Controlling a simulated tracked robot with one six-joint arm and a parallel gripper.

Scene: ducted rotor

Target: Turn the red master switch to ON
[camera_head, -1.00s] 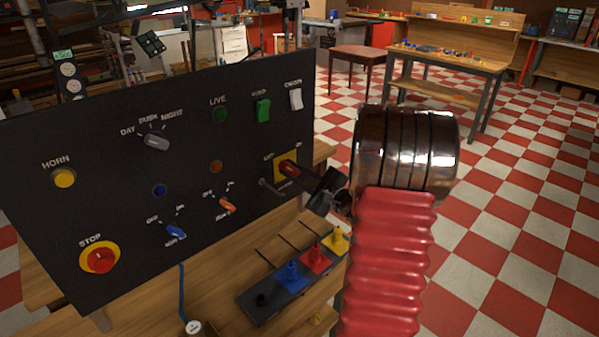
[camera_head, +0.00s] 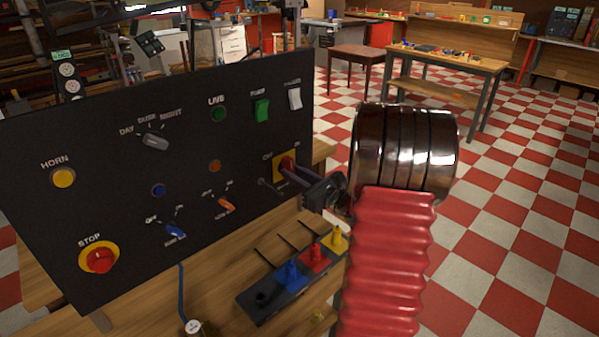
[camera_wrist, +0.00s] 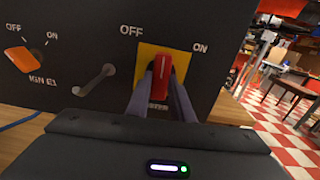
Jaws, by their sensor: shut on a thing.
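The red master switch (camera_wrist: 160,76) is a red lever with a white line on a yellow plate (camera_wrist: 183,66), with OFF at its upper left and ON at its upper right. Its lever stands about upright relative to the panel, roughly between the two labels. My gripper (camera_wrist: 162,84) is shut on the lever, one finger on each side. In the head view, the switch (camera_head: 287,163) is partly hidden by my gripper (camera_head: 294,169), which reaches in from the right.
A small metal handle (camera_wrist: 95,85) sticks out left of the switch, near the orange IGN switch (camera_wrist: 21,60). The black panel (camera_head: 110,180) also carries a red STOP button (camera_head: 99,259). Colored plugs (camera_head: 290,275) stand in a block below; checkered floor lies open at right.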

